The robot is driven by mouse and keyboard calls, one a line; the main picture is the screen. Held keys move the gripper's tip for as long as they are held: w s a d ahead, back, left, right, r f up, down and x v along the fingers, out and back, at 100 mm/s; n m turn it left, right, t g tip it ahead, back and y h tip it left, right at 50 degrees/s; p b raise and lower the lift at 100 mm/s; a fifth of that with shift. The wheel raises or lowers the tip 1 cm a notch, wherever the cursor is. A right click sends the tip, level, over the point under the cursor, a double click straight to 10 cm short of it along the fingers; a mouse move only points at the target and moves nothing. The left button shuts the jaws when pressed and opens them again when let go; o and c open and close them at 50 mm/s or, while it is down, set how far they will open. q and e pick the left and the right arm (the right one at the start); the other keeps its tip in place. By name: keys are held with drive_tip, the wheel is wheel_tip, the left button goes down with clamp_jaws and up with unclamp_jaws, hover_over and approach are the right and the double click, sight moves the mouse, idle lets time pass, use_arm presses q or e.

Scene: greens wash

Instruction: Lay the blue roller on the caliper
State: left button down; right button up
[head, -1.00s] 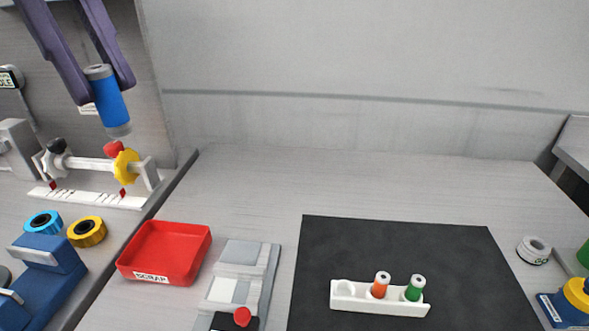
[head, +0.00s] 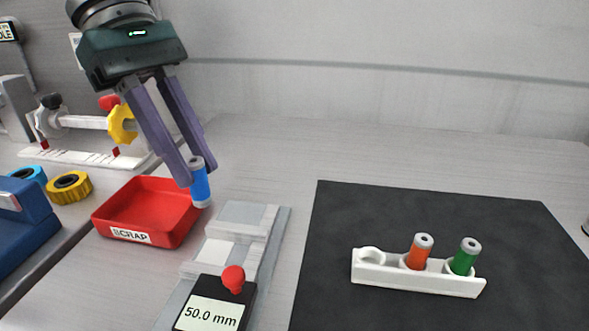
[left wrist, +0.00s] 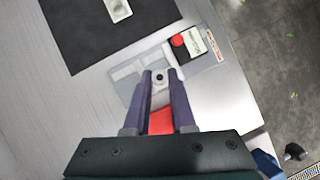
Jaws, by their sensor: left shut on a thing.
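My left gripper (head: 193,172) is shut on the blue roller (head: 201,187), which hangs upright between its fingertips. In the head view the roller appears in front of the right edge of the red scrap tray. In the left wrist view the roller's end (left wrist: 159,77) shows between the fingers, over the caliper. The caliper (head: 240,240) is a grey and white flat device with a display reading 50.0 mm (head: 210,314) and a red knob (head: 233,279). Its bed is empty. My right gripper is not in view.
The red scrap tray (head: 122,235) is left of the caliper. A white rack (head: 420,276) on the black mat (head: 350,215) holds an orange roller (head: 418,252) and a green roller (head: 464,257), with one empty place at its left. Yellow and blue rings lie far left.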

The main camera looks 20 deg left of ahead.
use_arm(q)
wheel_tip(320, 180, down, 7)
drive_tip(key=shift+f+b, duration=0.2)
drive_tip(key=shift+b, duration=0.55)
drive_tip(key=shift+f, duration=0.15)
drive_tip(key=c, duration=0.8)
unclamp_jaws()
drive_tip(key=shift+f, duration=0.15)
drive_tip(key=shift+o, duration=0.2)
drive_tip(key=p+v, duration=0.1)
drive_tip(key=v, duration=1.1)
drive_tip(key=shift+r+p, duration=0.2)
drive_tip(key=shift+p, duration=0.15)
